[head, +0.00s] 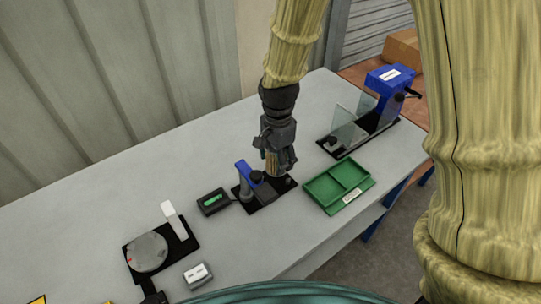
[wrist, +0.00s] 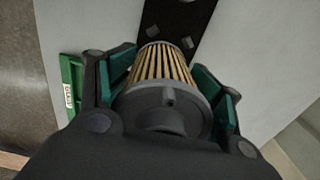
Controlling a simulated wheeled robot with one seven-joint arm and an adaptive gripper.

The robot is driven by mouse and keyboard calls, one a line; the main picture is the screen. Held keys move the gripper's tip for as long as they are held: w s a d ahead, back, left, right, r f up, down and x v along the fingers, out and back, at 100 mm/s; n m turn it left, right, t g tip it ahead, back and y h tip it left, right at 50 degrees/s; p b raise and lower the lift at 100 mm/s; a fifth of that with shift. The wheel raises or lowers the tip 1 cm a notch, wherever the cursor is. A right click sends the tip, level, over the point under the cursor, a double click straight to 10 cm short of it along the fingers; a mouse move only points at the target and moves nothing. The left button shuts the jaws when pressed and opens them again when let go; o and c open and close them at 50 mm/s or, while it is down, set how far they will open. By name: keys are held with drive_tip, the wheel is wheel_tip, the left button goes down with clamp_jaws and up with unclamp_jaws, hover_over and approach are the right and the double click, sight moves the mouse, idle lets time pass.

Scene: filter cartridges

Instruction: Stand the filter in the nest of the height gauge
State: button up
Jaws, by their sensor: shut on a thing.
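The filter (wrist: 162,75) has tan pleats and a dark grey cap. My gripper (wrist: 170,85) is shut on it, with a green-padded finger on each side. In the head view my gripper (head: 279,164) points down over the right part of the height gauge, and only a sliver of the filter (head: 271,165) shows. The height gauge (head: 244,174) has a blue arm, a grey post and a black base. Its black base (wrist: 180,12) shows beyond the filter in the wrist view. The nest is not clearly visible, and I cannot tell whether the filter touches the base.
A green two-compartment tray (head: 348,172) lies right of the gauge. A small readout box (head: 213,202) stands to its left. A blue device with clear panels (head: 386,80) is at the far right. A round grey plate (head: 147,252) on a black base is at the left.

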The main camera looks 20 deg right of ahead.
sight(275, 166)
drive_tip(key=f, duration=0.1)
drive_tip(key=w+f, duration=0.1)
drive_tip(key=shift+w+f+b, duration=0.1)
drive_tip(key=shift+f+b, duration=0.2)
drive_tip(key=shift+s+f+b, duration=0.2)
drive_tip(key=shift+f+b, duration=0.2)
drive_tip(key=shift+b, duration=0.15)
drive_tip(key=shift+w+a+f+b, duration=0.1)
drive_tip(key=shift+w+f+b, duration=0.05)
drive_tip(key=shift+f+b, duration=0.45)
drive_tip(key=shift+f, duration=0.6)
drive_tip(key=shift+p, duration=0.45)
drive_tip(key=shift+c, duration=0.2)
drive_tip(key=shift+f+p, duration=0.4)
idle(0.5)
drive_tip(key=o, duration=1.2)
drive_tip(key=shift+a, duration=0.1)
